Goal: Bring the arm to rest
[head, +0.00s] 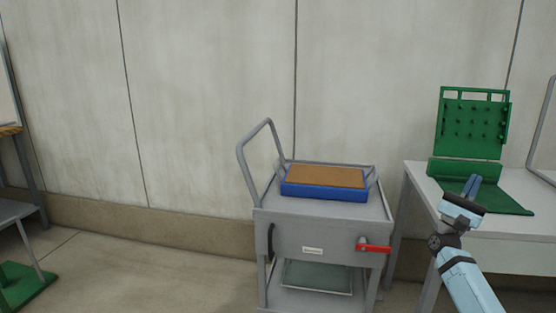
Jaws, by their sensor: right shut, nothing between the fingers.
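My right gripper (472,186) is raised in front of the white table at the right, on my light-blue arm coming up from the bottom right. Its dark fingers are together with nothing between them. In the picture the fingertips overlap the green base of the fixture on the table; I cannot tell how far apart they are in depth. My left gripper is not in view.
A grey cart (315,239) with a raised handle and red lever (374,248) carries a blue, brown-topped box (324,191). A green pegged fixture (472,127) stands on the white table (421,178).

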